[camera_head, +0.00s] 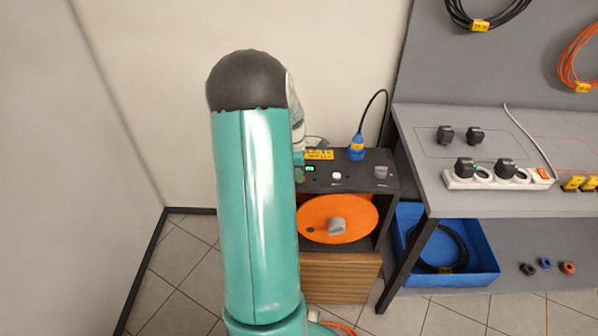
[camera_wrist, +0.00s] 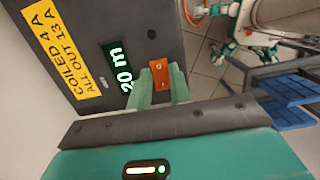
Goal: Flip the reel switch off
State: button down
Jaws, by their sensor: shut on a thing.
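The cable reel stands in a dark box (camera_head: 352,165) with an orange reel drum (camera_head: 362,218) on its front. In the wrist view, an orange-red switch (camera_wrist: 160,68) sits on the dark panel beside a lit green display (camera_wrist: 124,70) reading "20 m". My gripper (camera_wrist: 162,82) has its two green fingers closed on either side of this switch. Which way the switch is set cannot be told. In the head view my arm hides the switch and most of the gripper; the display (camera_head: 310,168) shows just right of the arm.
A yellow label (camera_wrist: 62,48) reads "COILED 4 A, ALL OUT 13 A". A blue plug (camera_head: 356,150) with a black cable stands on the box. To the right is a grey bench (camera_head: 430,190) with a white power strip (camera_head: 490,183); a blue crate (camera_head: 480,262) sits below it.

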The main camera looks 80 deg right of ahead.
jog(key=c, duration=1.3)
grip_release()
jog(key=shift+r, duration=0.1)
jog(key=r, duration=0.4)
jog(key=w+r, duration=0.1)
jog(key=r, duration=0.4)
jog(key=w+r, duration=0.1)
jog(key=r, duration=0.3)
jog(key=shift+a+r, duration=0.2)
jog(key=shift+r, duration=0.05)
jog(key=w+a+r+t, duration=0.1)
jog(key=w+a+r, duration=0.2)
jog(key=w+a, duration=0.4)
jog(key=w+a+r+m+t+h, duration=0.1)
jog(key=w+a+r, duration=0.2)
jog(key=w+a, duration=0.45)
jog(key=w+a+r+t, duration=0.1)
jog(key=w+a+r, duration=0.25)
jog(key=a, duration=0.55)
jog(key=s+a+t, duration=0.1)
jog(key=a, duration=0.9)
jog(key=s+a+m+t+y, duration=0.1)
jog(key=a, duration=0.9)
jog(key=a+t, duration=0.2)
jog(key=a, duration=0.8)
jog(key=shift+s+r+m, duration=0.3)
jog(key=shift+s, duration=0.1)
